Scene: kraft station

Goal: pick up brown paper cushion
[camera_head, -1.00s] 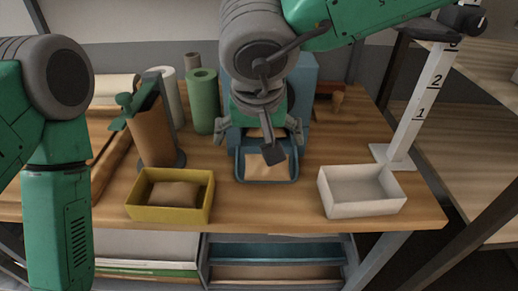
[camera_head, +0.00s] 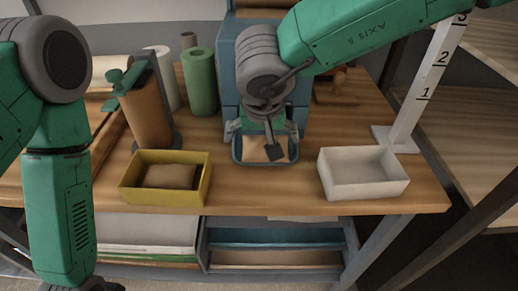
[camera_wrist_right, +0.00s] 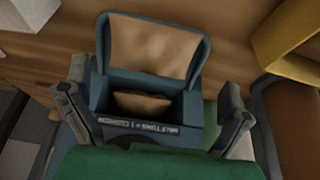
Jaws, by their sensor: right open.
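A brown paper cushion (camera_wrist_right: 142,103) lies in the dark outlet of a blue cushion machine (camera_head: 228,65) in the right wrist view. A second brown paper cushion (camera_head: 170,176) lies in the yellow bin (camera_head: 137,201) at the left front of the table. My right gripper (camera_head: 263,131) is over the machine's front. In the right wrist view its two fingers (camera_wrist_right: 154,108) stand wide apart on either side of the outlet, with nothing between them gripped. Of my left gripper (camera_head: 97,285), only a dark part shows at the bottom left edge.
The machine's tray (camera_wrist_right: 206,50) has a brown bottom and juts out at the front. An empty white bin (camera_head: 363,188) stands to the right, beside a numbered white post (camera_head: 430,90). A green roll (camera_head: 202,85) and a brown roll (camera_head: 147,115) stand left.

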